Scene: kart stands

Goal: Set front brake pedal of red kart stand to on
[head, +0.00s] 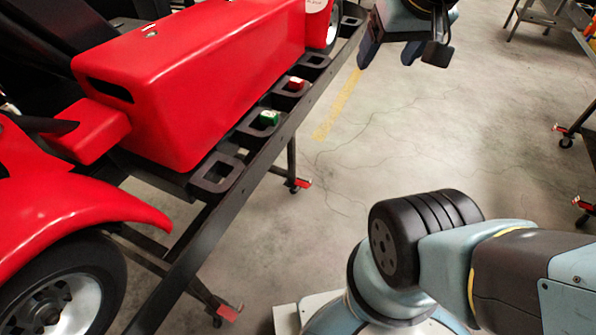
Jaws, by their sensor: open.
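The red kart (210,75) rests on a dark stand (215,220) at the left. Two casters with red brake pedals show under the stand. One pedal (303,183) is below the middle of the rail, and the other pedal (229,313) is near the bottom edge. I cannot tell which is the front one, or whether either is on or off. My gripper (404,50) is at the top, right of the stand's rail, open, with nothing seen between its fingers. It is apart from both pedals. Its upper part is cut off by the picture edge.
A green block (268,118) and a red block (296,84) sit in the rail's square slots. Other stands with red-pedalled casters (564,141) are at the right edge. Concrete floor (400,140) between is clear. My arm fills the lower right.

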